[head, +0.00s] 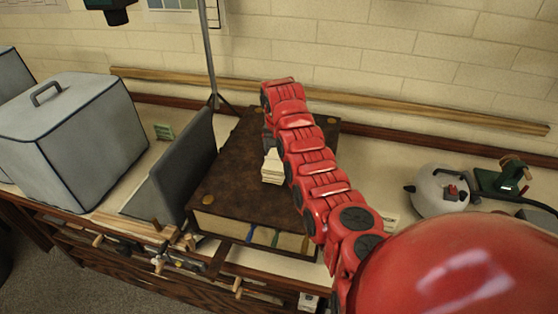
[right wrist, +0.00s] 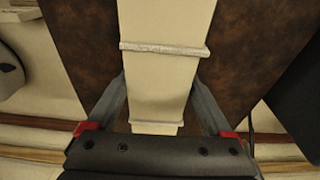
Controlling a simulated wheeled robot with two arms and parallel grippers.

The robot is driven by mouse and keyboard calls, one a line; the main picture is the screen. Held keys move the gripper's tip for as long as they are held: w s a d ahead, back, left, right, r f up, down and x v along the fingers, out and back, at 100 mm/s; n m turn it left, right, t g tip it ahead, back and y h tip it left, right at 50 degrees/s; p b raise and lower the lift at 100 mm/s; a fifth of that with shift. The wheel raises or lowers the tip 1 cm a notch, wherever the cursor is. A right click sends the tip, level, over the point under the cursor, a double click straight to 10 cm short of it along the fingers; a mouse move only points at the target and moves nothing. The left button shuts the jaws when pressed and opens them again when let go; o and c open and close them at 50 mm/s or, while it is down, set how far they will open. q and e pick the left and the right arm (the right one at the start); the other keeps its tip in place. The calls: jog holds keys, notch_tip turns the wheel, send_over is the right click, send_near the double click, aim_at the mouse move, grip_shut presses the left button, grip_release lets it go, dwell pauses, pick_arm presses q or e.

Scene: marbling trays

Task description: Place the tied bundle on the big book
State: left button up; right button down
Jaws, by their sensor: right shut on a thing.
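The tied bundle (head: 272,168) is a cream block, seen over the middle of the big book. In the right wrist view the bundle (right wrist: 165,75) shows two pale ties across it. My right gripper (right wrist: 160,90) is shut on the bundle, one finger along each side. In the head view my red arm hides most of that gripper and part of the book. The big book (head: 225,185) is thick, with a brown cover and brass-coloured corners, lying flat on the bench; its cover (right wrist: 245,50) fills much of the wrist view. I cannot tell whether the bundle touches the cover. My left gripper is not in view.
A dark upright panel (head: 183,165) stands close along the book's left side. Grey boxes (head: 70,135) stand further left. A thin stand pole (head: 208,55) rises behind. A white round pot (head: 438,190) and a green device (head: 505,178) stand at the right. Wooden strips run along the wall.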

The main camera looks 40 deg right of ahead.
jog(key=shift+w, duration=0.2)
notch_tip(320, 180, down, 3)
jog(key=p, duration=0.2)
jog(key=shift+p, duration=0.4)
jog(key=shift+f, duration=0.4)
grip_release()
